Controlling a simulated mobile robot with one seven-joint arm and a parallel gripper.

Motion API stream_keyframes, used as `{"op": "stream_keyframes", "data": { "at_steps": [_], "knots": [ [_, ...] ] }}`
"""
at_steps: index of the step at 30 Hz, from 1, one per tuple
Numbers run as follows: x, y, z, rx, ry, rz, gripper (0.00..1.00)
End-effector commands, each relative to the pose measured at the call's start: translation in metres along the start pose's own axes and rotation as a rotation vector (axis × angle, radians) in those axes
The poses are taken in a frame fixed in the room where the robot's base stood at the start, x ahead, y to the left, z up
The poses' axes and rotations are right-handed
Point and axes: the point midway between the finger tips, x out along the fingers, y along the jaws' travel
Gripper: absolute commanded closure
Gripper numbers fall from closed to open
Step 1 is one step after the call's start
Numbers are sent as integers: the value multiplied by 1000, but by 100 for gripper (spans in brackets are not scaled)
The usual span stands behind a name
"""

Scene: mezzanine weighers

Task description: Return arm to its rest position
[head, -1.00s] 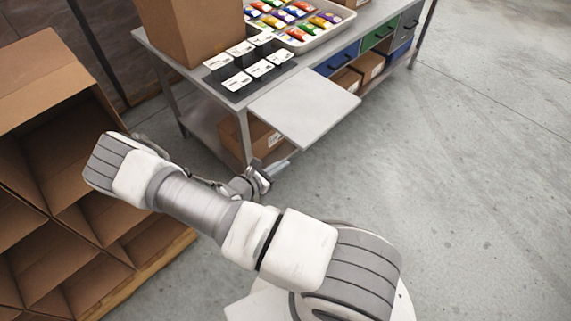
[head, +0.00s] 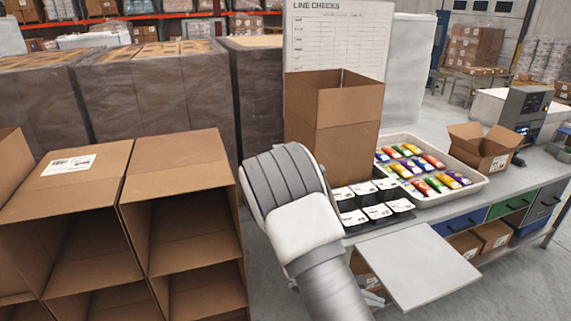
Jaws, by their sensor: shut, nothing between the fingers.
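My arm (head: 305,225) rises from the bottom of the head view, with its grey ribbed joint uppermost in front of the bench's left end. My gripper cannot be made out; the arm and the lower picture edge hide that area. A small pale shape shows low beside the arm under the bench, but I cannot tell what it is.
Open cardboard bins (head: 185,205) stand close on the left. A pull-out board (head: 420,265) juts forward.

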Motion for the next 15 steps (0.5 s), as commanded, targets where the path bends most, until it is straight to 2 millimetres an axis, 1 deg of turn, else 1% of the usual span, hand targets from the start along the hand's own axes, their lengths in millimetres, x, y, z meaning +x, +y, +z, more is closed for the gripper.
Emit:
{"op": "stream_keyframes", "data": {
  "at_steps": [1,6,15],
  "knots": [
    [-10,4,11,59,24,-35,100],
    [-40,10,44,232,94,-150,100],
    [-92,14,101,513,240,-332,100]
  ]
}}
